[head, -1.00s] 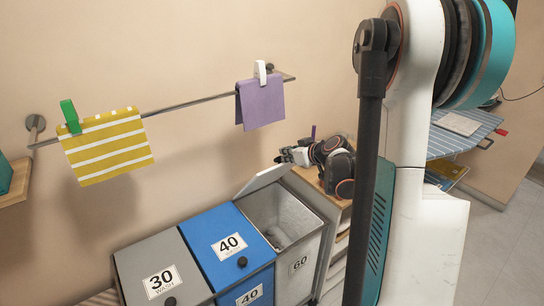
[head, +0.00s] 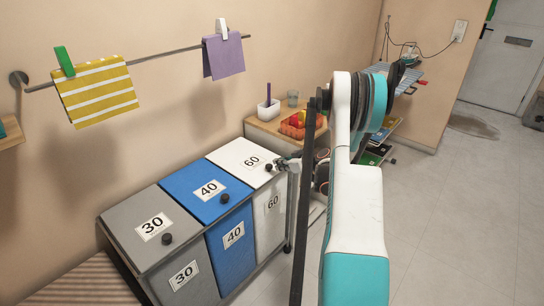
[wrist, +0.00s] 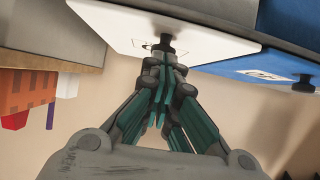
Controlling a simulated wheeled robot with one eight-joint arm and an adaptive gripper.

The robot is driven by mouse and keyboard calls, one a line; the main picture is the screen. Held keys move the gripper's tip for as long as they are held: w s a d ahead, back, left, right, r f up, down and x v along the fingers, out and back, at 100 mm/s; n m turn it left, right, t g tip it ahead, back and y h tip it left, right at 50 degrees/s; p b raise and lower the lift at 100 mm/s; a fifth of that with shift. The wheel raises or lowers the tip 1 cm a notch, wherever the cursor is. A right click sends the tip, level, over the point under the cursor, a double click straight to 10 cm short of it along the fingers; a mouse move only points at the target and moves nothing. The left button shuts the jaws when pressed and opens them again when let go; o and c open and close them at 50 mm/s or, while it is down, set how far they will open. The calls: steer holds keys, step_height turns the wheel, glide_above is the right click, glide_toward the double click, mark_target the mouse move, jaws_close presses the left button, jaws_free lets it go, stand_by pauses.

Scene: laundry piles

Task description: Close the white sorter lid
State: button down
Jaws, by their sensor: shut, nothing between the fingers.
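My gripper (head: 282,164) is at the front right of the lid, close to the knob. In the wrist view the white lid (wrist: 120,28) and its knob (wrist: 165,46) lie just beyond the fingertips of my gripper (wrist: 162,65). The fingers are together with nothing between them. I cannot tell whether they touch the knob.
The blue 40 lid (head: 190,185) and grey 30 lid (head: 135,228) are down, beside the white one. Open floor (head: 450,220) lies to the right.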

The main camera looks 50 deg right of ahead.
step_height(320, 180, down, 7)
steer(key=shift+s+r, duration=0.2)
steer(key=shift+s, duration=0.15)
steer(key=shift+f, duration=0.1)
stand_by(0.3)
